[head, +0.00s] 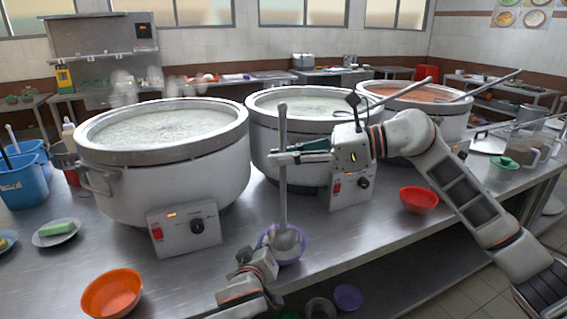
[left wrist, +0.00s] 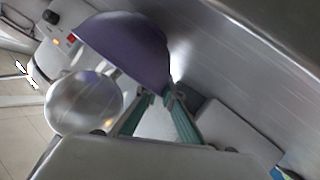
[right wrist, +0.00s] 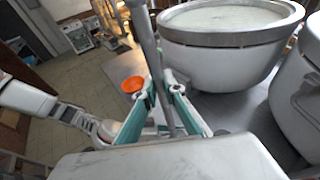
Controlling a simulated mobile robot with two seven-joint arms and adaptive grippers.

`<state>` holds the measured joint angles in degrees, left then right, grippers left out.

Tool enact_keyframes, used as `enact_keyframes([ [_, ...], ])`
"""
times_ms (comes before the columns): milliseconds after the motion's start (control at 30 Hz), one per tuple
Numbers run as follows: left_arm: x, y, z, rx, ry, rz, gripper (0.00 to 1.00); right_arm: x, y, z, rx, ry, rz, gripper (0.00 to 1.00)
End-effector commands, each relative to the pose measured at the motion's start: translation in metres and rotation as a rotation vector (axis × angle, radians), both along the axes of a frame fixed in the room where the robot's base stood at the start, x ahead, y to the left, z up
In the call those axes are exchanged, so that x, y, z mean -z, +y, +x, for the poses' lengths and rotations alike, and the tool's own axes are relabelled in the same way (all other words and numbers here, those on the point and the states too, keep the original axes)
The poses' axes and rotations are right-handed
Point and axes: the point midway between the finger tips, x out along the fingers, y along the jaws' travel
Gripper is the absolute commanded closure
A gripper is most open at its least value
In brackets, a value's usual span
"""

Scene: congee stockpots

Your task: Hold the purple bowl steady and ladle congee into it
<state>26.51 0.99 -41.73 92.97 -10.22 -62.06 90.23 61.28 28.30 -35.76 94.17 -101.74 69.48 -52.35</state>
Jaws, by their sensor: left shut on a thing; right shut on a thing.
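The purple bowl (head: 291,260) is at the table's front edge in the head view. My left gripper (head: 262,262) is shut on its rim; the bowl also shows in the left wrist view (left wrist: 130,48). My right gripper (head: 285,157) is shut on the ladle's long grey handle (head: 283,190), which stands nearly upright. The handle also shows between the fingers in the right wrist view (right wrist: 147,45). The ladle's round metal cup (left wrist: 85,102) is at the bowl's open side and overlaps its mouth in the head view. Whether they touch, and what the bowl contains, I cannot tell.
Two pots of pale congee (head: 160,125) (head: 310,103) and one with orange-brown contents (head: 415,92) stand behind. An orange bowl (head: 112,294) and a red bowl (head: 419,199) sit on the steel table (head: 190,275). A plate (head: 57,233) and blue buckets (head: 22,182) are at left.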

Motion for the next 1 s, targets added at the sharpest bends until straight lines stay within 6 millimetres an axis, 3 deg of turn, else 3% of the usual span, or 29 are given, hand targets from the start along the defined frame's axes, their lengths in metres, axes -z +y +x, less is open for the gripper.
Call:
enact_keyframes([
  [1000,0.003,0.0,-0.001,0.0,0.005,0.003,1.0,0.006,-0.005,0.087,0.001,0.34,0.022,1.0],
])
